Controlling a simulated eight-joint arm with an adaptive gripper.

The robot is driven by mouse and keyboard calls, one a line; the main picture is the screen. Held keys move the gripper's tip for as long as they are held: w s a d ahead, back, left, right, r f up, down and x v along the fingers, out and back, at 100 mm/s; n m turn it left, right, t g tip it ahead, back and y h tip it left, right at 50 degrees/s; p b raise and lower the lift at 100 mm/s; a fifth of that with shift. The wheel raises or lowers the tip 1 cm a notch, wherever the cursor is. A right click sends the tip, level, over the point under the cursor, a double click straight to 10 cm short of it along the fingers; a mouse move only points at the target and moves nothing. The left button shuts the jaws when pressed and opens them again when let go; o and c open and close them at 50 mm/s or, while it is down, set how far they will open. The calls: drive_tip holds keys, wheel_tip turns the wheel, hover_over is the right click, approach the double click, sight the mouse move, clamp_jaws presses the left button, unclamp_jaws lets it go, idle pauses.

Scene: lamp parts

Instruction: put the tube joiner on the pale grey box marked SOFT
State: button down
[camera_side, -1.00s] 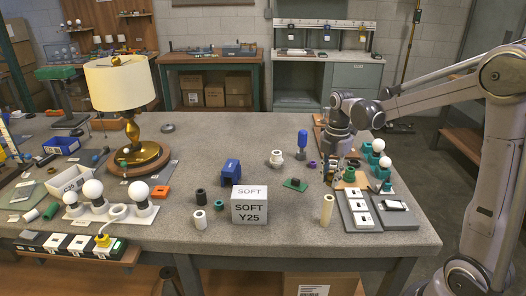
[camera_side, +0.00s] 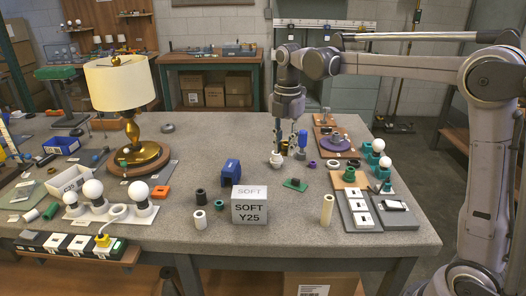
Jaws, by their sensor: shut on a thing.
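The pale grey box marked SOFT (camera_side: 249,206) stands near the front middle of the table, with "SOFT Y25" on its front and its top bare. My gripper (camera_side: 283,149) points down behind the box and to its right. It is shut on a small white stepped piece (camera_side: 277,160), at or close to the tabletop; the fingers partly cover it. This piece may be the tube joiner, but it is too small to be sure. Any gap under it cannot be made out.
A blue upright part (camera_side: 302,139) stands close right of my gripper.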

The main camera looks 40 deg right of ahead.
hover_over(248, 193)
wheel_tip(248, 193, down, 6)
drive_tip(key=shift+f, duration=2.15)
drive_tip(key=shift+f, duration=0.1)
drive_tip(key=c, duration=1.1)
unclamp_jaws()
drive_tip(key=shift+c, duration=0.2)
